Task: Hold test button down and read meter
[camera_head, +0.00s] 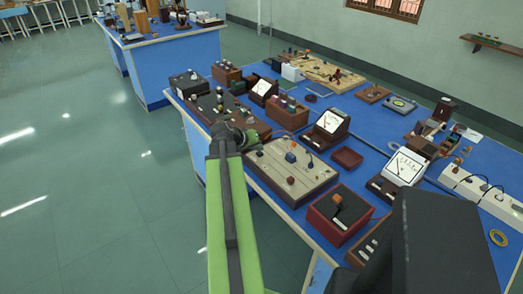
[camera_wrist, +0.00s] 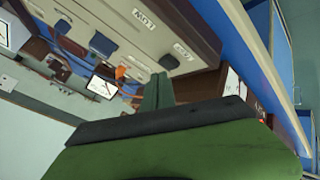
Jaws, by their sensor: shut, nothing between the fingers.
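My gripper (camera_head: 250,138) is at the left edge of the blue bench, between a dark box with knobs (camera_head: 208,108) and a beige panel (camera_head: 288,172). In the wrist view its fingers (camera_wrist: 159,85) are together and empty, close to the edge of a beige panel (camera_wrist: 165,28) with dark knobs and small labels. Contact with it cannot be told. Dial meters stand on the bench: one in the middle (camera_head: 329,122), one farther back (camera_head: 263,88), and a larger white one at the right (camera_head: 404,166). I cannot tell which control is the test button. The needle readings are too small to read.
A red box with an orange-topped knob (camera_head: 338,211) stands at the near edge. A wooden board with parts (camera_head: 318,71) and a white power strip (camera_head: 484,190) lie farther over. Another bench (camera_head: 168,47) stands behind. The green floor at left (camera_head: 90,190) is clear.

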